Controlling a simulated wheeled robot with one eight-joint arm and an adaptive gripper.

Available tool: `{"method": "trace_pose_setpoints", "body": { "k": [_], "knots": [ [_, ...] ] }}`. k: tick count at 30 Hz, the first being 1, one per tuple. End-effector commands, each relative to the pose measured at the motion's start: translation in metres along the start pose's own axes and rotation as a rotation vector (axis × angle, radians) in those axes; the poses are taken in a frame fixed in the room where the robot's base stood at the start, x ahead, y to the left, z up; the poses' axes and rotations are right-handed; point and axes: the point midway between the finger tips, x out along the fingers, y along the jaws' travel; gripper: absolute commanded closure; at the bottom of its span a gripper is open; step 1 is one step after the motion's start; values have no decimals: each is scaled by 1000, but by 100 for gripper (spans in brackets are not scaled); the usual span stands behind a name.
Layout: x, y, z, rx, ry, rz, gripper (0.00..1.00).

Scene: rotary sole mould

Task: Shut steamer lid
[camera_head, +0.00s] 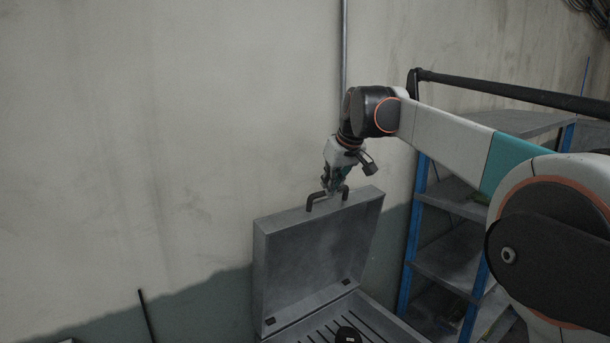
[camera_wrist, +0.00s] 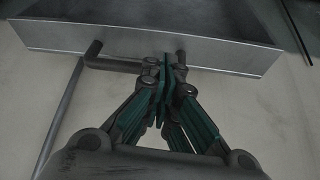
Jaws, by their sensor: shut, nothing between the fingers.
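The steamer's grey metal lid (camera_head: 318,245) stands open, raised steeply from its hinges (camera_head: 347,282) at the back of the steamer base (camera_head: 375,312). A dark bar handle (camera_head: 317,197) is on the lid's upper edge. My gripper (camera_head: 335,190) is at this handle, pointing down. In the wrist view my gripper (camera_wrist: 166,72) has its green-padded fingers together, overlapping the handle (camera_wrist: 118,65) beside the lid's edge (camera_wrist: 150,42). The fingers hide part of the handle. I cannot tell whether they touch it.
A dark round object (camera_head: 348,335) sits on the slotted base at the picture's bottom edge. A blue-framed shelf rack (camera_head: 450,255) stands to the right. A plain wall (camera_head: 170,150) is behind, with a vertical pipe (camera_head: 344,45). The space above the base looks clear.

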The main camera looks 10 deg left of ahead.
Motion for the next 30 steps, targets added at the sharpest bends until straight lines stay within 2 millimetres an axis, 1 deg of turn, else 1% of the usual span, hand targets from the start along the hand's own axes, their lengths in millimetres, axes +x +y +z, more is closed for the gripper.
{"method": "trace_pose_setpoints", "body": {
  "k": [1, 3, 6, 10, 14, 17, 20, 30],
  "knots": [
    [-5, -5, -24, -20, -1, -13, 100],
    [0, -12, -46, -46, -3, -30, 100],
    [6, -22, -71, -81, -6, -50, 100],
    [14, -31, -91, -111, -9, -70, 100],
    [20, -37, -99, -127, -10, -80, 100],
    [25, -39, -100, -131, -10, -83, 100],
    [34, -40, -100, -132, -10, -83, 100],
    [90, -43, -99, -131, -10, -81, 100]
  ]
}}
